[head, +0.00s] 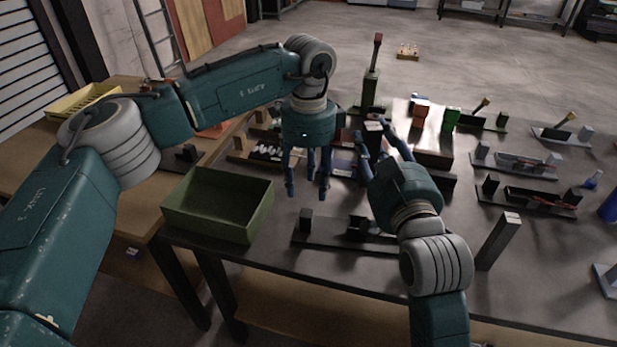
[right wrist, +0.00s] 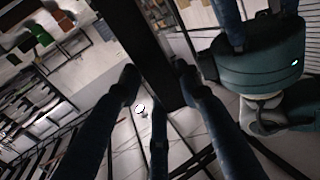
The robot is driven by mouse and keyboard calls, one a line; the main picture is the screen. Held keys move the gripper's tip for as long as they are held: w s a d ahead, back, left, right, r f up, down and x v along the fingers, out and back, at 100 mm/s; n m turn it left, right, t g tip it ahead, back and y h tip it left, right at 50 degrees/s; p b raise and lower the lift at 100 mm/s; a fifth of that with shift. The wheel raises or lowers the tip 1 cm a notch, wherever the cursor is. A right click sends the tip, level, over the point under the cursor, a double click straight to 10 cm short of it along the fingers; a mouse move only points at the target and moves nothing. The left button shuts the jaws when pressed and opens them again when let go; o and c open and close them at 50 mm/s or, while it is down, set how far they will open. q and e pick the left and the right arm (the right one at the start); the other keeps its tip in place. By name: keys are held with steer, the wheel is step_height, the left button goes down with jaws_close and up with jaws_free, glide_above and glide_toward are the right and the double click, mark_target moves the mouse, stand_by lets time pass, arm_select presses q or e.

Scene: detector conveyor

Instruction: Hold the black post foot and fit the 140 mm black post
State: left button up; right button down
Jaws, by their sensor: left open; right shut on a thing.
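My right gripper (head: 373,130) is shut on a dark post with a pale end (head: 373,126), near the middle of the table. In the right wrist view the black post (right wrist: 152,55) runs between the fingers (right wrist: 155,85). I cannot tell which dark block is the post foot. The held post's lower end is hidden.
An empty green bin (head: 218,207) stands at the table's front left. A dark plate with upright blocks (head: 335,233) lies at the front. Another black post (head: 497,242) stands front right. Several fixtures (head: 530,195) fill the right side. A tall green block (head: 370,90) stands behind.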

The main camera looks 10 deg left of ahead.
mark_target(308, 213)
arm_select(q)
step_height(308, 213, down, 11)
stand_by(0.4)
jaws_close()
